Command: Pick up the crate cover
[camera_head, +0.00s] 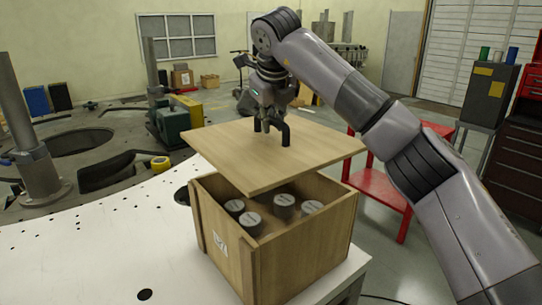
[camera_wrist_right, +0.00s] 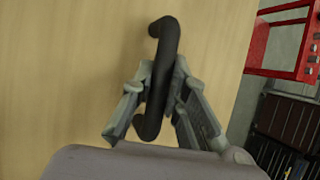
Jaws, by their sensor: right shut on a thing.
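The crate cover (camera_head: 220,146) is a flat wooden board with a dark handle, held tilted above the open wooden crate (camera_head: 290,262) in the head view. Its near edge is clear of the crate's rim; I cannot tell whether its far side touches. My right gripper (camera_head: 270,140) is shut on the cover's black handle. In the right wrist view, the fingers (camera_wrist_right: 160,98) sit on both sides of the handle (camera_wrist_right: 165,45), over the cover's pale wood (camera_wrist_right: 70,80). Several grey cylinders (camera_head: 284,205) stand inside the crate. My left gripper is in neither view.
The crate stands on a white table (camera_head: 120,240) with small holes. Free table surface lies to its left. A red table (camera_head: 385,188) stands behind at the right, with a dark red tool cabinet (camera_head: 510,165) beyond. A yellow roll (camera_head: 160,163) lies at the back left.

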